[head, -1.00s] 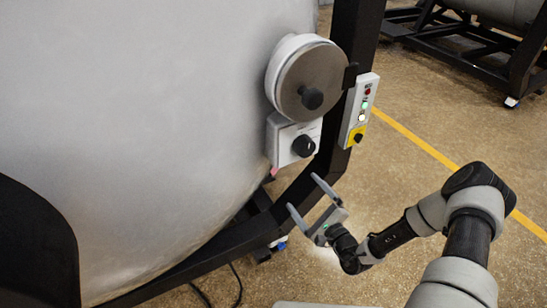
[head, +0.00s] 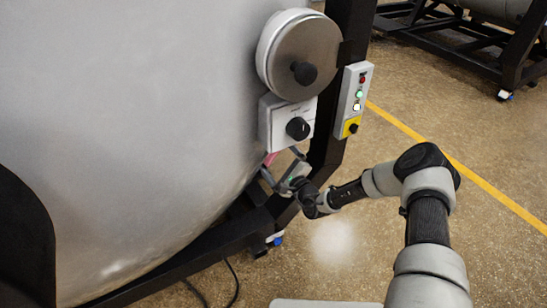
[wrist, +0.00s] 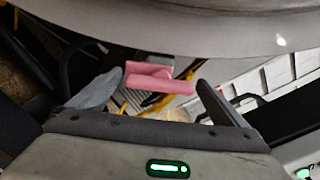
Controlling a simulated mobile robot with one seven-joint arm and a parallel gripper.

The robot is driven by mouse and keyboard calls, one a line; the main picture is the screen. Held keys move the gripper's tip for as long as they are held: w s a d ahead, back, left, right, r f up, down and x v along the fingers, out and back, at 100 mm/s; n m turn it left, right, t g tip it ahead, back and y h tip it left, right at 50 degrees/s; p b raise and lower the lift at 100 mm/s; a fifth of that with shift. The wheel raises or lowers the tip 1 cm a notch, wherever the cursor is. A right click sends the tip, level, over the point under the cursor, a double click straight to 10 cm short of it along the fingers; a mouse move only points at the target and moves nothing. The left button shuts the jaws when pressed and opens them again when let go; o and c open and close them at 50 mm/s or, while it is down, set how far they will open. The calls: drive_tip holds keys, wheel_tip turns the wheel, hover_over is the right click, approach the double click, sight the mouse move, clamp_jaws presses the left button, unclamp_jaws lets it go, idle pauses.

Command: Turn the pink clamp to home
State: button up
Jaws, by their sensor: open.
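The pink clamp (wrist: 158,77) shows in the wrist view just below the edge of the curved grey vessel, between and slightly beyond my fingertips. In the head view only a small pink bit of the clamp (head: 270,158) shows under the white dial box, beside my gripper. My gripper (head: 281,162) is open, with its fingers pointing up toward the vessel's underside. In the wrist view my gripper (wrist: 150,88) has one finger on each side of the clamp. I see no clear contact, and most of the clamp is hidden in the head view.
The large grey vessel (head: 130,130) fills the left. A white box with a black knob (head: 297,128) and a round port (head: 300,60) sit above my gripper. A dark frame post (head: 335,120) carries a button panel (head: 353,98) to the right. The floor (head: 450,240) there is open.

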drive_tip(key=shift+w+a, duration=0.15)
drive_tip(key=shift+w, duration=0.15)
drive_tip(key=c, duration=1)
drive_tip(key=shift+c, duration=0.2)
